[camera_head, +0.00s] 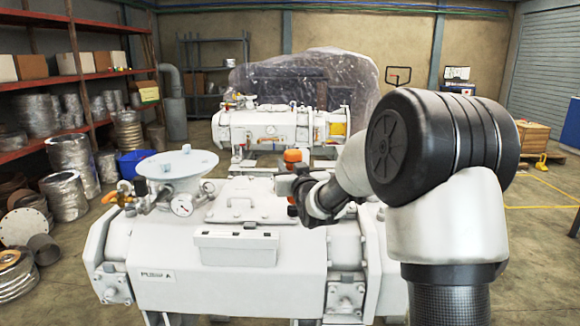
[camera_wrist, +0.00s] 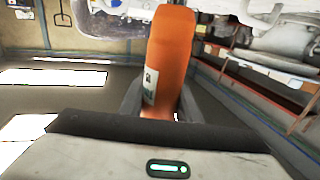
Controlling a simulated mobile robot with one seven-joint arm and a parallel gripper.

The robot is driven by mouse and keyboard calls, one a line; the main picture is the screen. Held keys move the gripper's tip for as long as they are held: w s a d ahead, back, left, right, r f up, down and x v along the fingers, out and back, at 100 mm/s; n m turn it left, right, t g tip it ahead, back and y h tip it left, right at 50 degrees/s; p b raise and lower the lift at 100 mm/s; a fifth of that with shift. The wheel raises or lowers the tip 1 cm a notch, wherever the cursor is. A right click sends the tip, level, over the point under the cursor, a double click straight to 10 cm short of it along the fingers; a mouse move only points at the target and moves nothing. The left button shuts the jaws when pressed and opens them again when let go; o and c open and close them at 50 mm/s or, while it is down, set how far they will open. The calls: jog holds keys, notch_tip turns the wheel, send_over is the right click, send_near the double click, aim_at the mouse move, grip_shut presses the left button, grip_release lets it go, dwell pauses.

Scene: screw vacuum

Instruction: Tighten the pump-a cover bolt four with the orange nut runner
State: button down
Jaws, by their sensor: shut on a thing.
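The pump marked PUMP A (camera_head: 165,276) stands in the foreground of the head view, white, with a square cover plate (camera_head: 245,200) and handle on top. Which bolt is bolt four cannot be told at this size. My gripper (camera_head: 290,188) is above the right side of this cover, partly hidden by my own arm. It is shut on the orange nut runner (camera_head: 293,156), whose orange top shows above the gripper. In the wrist view the orange body of the nut runner (camera_wrist: 170,65) stands between the fingers. Its lower tip and any contact with a bolt are hidden.
A white flange (camera_head: 178,163), a pressure gauge (camera_head: 182,205) and an orange-handled valve (camera_head: 118,195) stand left of the cover. A white box (camera_head: 236,248) is on the pump's front. A second pump (camera_head: 265,130) stands behind. Shelving (camera_head: 75,75) lines the left wall.

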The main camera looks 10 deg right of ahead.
jog(key=shift+f, duration=0.45)
dwell(0.7)
jog(key=c, duration=2.1)
grip_release()
grip_shut()
